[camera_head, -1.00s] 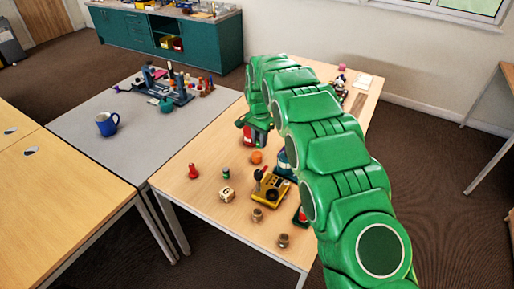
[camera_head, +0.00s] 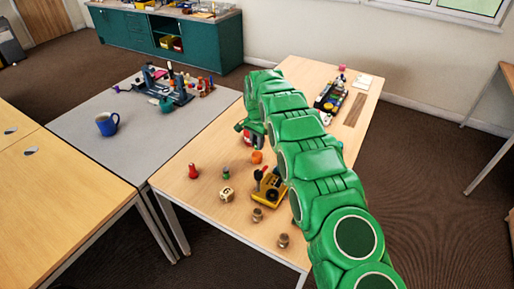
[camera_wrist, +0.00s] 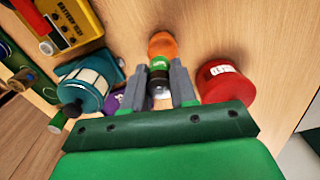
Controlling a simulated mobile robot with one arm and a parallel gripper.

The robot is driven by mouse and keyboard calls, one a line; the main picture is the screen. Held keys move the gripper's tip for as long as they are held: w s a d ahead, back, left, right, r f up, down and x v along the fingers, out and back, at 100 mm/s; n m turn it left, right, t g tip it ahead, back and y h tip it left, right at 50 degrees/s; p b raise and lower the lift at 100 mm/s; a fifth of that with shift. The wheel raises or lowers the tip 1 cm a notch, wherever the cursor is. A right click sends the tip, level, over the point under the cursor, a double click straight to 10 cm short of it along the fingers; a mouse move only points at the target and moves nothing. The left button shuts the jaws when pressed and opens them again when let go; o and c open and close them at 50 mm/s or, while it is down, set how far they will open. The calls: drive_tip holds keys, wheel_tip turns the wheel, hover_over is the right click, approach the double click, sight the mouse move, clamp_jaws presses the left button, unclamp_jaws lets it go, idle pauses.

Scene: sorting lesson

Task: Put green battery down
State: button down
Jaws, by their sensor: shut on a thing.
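The green battery (camera_wrist: 159,77) shows in the wrist view as a small cylinder with green and black bands and a shiny silver end. My gripper (camera_wrist: 160,85) is shut on it, with a grey finger on each side. An orange thing (camera_wrist: 163,46) appears just beyond the battery; I cannot tell whether they touch. In the head view my arm hides the fingertips and the held battery. A small green and black cylinder (camera_head: 226,171) stands apart on the wooden table (camera_head: 215,224).
A red labelled thing (camera_wrist: 224,84) is close right of my gripper. A teal lantern (camera_wrist: 83,84) and a purple thing (camera_wrist: 115,100) are close on its left. A yellow battery device (camera_head: 267,192), a lettered cube (camera_head: 227,194) and a red piece (camera_head: 193,171) stand on the table.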

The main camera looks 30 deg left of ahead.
drive_tip(key=shift+w+a+f, duration=0.15)
drive_tip(key=shift+f, duration=1.6)
drive_tip(key=shift+f, duration=0.15)
drive_tip(key=c, duration=0.9)
unclamp_jaws()
wheel_tip(320, 180, up, 12)
drive_tip(key=shift+r, duration=0.2)
